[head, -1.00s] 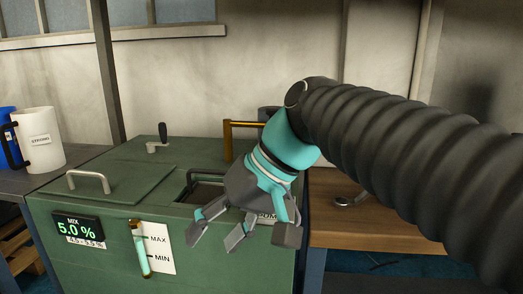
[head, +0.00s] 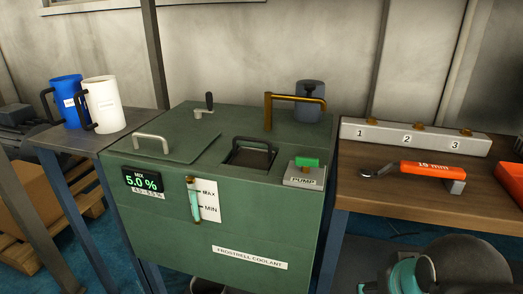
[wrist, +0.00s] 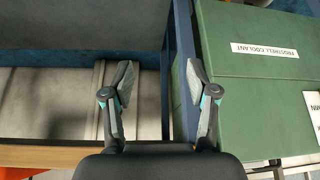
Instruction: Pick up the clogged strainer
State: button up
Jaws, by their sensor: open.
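The strainer (head: 250,157) appears as a dark square basket with a black handle, set in an opening in the top of the green coolant tank (head: 160,230). Its contents are too dark to make out. My gripper (wrist: 160,85) is open and empty in the wrist view, in front of the gap beside the tank. The tank (wrist: 255,100) shows at the right of that view, and the strainer does not show there. In the head view my arm is at the lower right and the fingers are out of frame.
A pump switch (head: 304,175) stands right of the strainer, with a brass pipe (head: 294,98) behind. A wooden bench (head: 370,193) holds a numbered rack (head: 415,138) and an orange-handled tool (head: 428,169). White (head: 104,104) and blue (head: 66,100) jugs stand left.

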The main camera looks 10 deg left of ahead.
aim_at(263, 159)
jog(key=z, duration=3.15)
jog(key=k, duration=2.5)
jog(key=u, duration=1.7)
